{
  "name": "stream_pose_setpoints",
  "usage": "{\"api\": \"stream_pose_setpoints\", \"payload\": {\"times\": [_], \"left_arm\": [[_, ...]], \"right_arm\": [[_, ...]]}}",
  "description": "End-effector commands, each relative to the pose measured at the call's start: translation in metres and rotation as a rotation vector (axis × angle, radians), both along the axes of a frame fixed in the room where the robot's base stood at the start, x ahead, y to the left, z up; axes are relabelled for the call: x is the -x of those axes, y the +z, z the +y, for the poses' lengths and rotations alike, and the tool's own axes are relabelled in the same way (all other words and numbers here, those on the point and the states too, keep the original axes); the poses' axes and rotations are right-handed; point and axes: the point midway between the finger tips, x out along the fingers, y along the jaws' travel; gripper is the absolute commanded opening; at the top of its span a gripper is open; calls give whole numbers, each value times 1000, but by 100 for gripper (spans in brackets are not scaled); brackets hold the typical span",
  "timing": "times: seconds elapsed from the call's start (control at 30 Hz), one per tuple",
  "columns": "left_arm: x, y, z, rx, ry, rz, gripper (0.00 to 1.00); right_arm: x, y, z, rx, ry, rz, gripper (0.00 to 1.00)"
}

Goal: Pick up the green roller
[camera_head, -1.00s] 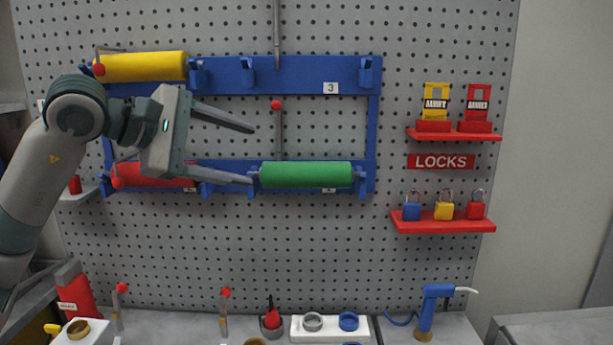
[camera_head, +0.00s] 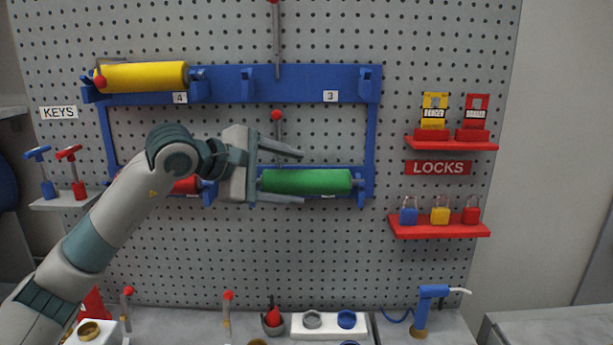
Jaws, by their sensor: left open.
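The green roller (camera_head: 308,182) lies level in the lower right holder of the blue rack (camera_head: 305,78) on the pegboard. My left gripper (camera_head: 302,177) is open, with its fingers pointing right. In the picture its upper finger lies above the roller's left part and its lower finger lies below it. Whether the fingers touch the roller, I cannot tell. My right gripper is not in view.
A yellow roller (camera_head: 146,77) sits in the upper left holder. A red roller (camera_head: 186,185) is mostly hidden behind my left arm. A red-knobbed rod (camera_head: 277,130) stands just above the green roller. Red lock shelves (camera_head: 440,232) are at right.

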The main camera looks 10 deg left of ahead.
Motion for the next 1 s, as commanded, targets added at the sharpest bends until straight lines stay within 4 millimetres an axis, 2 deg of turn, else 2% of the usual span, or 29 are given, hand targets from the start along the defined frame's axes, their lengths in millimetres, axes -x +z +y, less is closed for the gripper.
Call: {"api": "stream_pose_setpoints", "payload": {"times": [0.43,0.8,1.0], "left_arm": [[-3,-1,-2,0,0,1,65],[-26,-15,-19,2,1,3,65],[-37,-24,-27,0,1,1,65]], "right_arm": [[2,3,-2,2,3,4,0],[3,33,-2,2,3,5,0],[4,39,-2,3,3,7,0]]}}
